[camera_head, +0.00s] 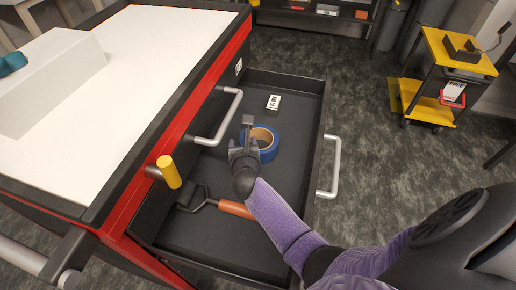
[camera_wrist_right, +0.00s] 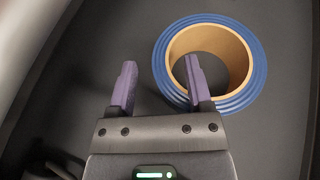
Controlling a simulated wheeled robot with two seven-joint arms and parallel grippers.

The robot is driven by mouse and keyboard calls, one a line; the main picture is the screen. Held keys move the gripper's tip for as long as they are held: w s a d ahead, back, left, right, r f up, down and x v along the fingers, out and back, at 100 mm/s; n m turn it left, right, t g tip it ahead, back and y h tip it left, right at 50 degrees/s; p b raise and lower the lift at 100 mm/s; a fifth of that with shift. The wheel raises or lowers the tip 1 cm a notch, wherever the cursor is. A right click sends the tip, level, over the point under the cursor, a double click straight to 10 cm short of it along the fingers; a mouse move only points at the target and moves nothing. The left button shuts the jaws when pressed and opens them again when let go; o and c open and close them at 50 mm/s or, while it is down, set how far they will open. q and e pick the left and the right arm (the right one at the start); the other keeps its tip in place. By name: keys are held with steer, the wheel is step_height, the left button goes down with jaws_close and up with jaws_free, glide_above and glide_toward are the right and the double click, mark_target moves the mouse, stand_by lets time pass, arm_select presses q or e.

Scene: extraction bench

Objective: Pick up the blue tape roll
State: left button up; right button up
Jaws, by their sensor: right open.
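The blue tape roll (camera_head: 269,144) with a tan core lies flat in the open drawer (camera_head: 290,180), and it also shows in the right wrist view (camera_wrist_right: 256,85). My right gripper (camera_head: 247,128) is over the drawer at the roll's left side, partly covering it in the head view. In the right wrist view its two purple fingers (camera_wrist_right: 158,80) are apart, with nothing between them that I can see held. The right finger overlaps the roll's near left rim and core in the picture; I cannot tell whether it touches. My left gripper is not in view.
A small white-labelled box (camera_head: 273,102) lies at the drawer's far end. A tool with an orange handle (camera_head: 236,209) lies at its near end. A yellow cart (camera_head: 458,52) stands right.

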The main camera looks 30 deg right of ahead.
steer(key=shift+f, duration=0.1)
jaws_close()
stand_by(0.4)
